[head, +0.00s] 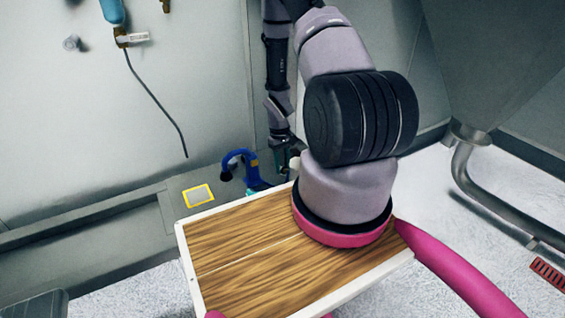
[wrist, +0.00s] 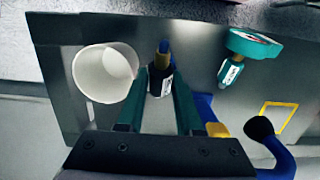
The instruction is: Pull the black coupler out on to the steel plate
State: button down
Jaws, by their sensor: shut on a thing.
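In the wrist view, a small black piece with a white label (wrist: 160,84), which looks like the black coupler, stands between my fingers. A blue and yellow part shows at its far end. My gripper (wrist: 160,78) is shut on it, with a green finger on each side. The grey steel plate (wrist: 201,52) spreads under and around it, with a yellow square outline (wrist: 279,120) at right. The outline also shows in the head view (head: 199,196). In the head view, my gripper and the coupler are mostly hidden behind my own deck and arm.
A white cup (wrist: 105,74) is close left of my fingers in the wrist view. A teal round-headed item (wrist: 254,44) with a label lies at upper right. A bent blue pipe with a black end (wrist: 270,140) is close at right; it also shows in the head view (head: 243,165).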

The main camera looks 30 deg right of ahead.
jog(key=shift+w+a+f, duration=0.1)
jog(key=shift+w+f, duration=0.65)
jog(key=shift+f, duration=0.2)
jog(key=shift+w+f, duration=0.75)
jog(key=shift+f, duration=1.1)
jog(key=shift+c, duration=2.4)
grip_release()
notch_tip(320, 180, up, 11)
jog(key=w, duration=0.1)
jog(key=shift+w+f, duration=0.1)
